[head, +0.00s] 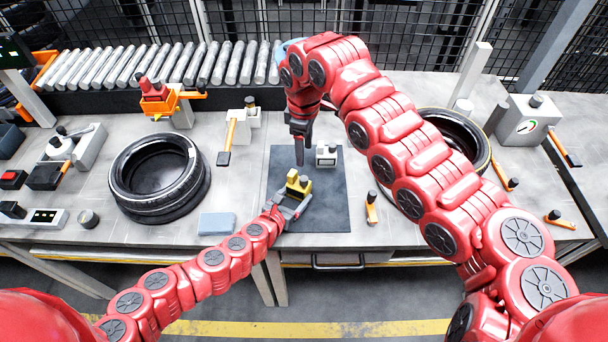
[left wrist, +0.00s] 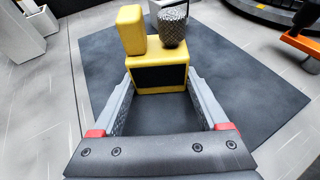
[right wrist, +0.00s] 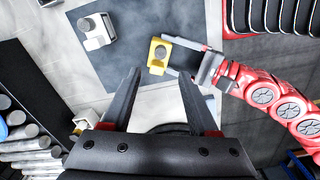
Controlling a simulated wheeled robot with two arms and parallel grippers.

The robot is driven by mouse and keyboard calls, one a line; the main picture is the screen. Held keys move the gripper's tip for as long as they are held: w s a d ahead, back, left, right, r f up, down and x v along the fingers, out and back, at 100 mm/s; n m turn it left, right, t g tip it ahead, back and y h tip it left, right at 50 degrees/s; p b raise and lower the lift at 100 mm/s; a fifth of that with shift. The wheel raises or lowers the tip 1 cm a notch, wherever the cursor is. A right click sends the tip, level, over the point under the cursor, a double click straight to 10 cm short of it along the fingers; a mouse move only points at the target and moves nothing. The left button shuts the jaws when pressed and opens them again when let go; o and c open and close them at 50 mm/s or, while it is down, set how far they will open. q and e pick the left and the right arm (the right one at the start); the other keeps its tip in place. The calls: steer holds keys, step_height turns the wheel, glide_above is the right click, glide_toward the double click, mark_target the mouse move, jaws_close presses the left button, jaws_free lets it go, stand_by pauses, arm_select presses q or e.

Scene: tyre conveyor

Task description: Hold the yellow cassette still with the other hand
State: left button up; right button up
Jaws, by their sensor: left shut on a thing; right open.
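The yellow cassette (head: 299,184) sits on the dark mat (head: 330,205) on the bench. It has a raised yellow block and a dark knurled knob on top. My left gripper (head: 291,203) is shut on it from the front; in the left wrist view the cassette (left wrist: 160,78) stands between the fingertips, its black face towards me. My right gripper (head: 301,150) points down, open and empty, behind the cassette over the mat's back part. In the right wrist view the cassette (right wrist: 158,62) lies beyond the open fingers (right wrist: 155,88), apart from them.
A pale block with a dark knob (head: 326,156) stands on the mat right of my right gripper. A tyre (head: 158,180) lies at left, another (head: 455,135) at right, partly behind my right arm. A blue-grey pad (head: 217,223) lies left of the mat. A roller conveyor (head: 170,65) runs behind.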

mark_target(304, 178)
step_height(304, 178, down, 11)
steer(key=shift+f, duration=0.1)
stand_by(0.3)
jaws_close()
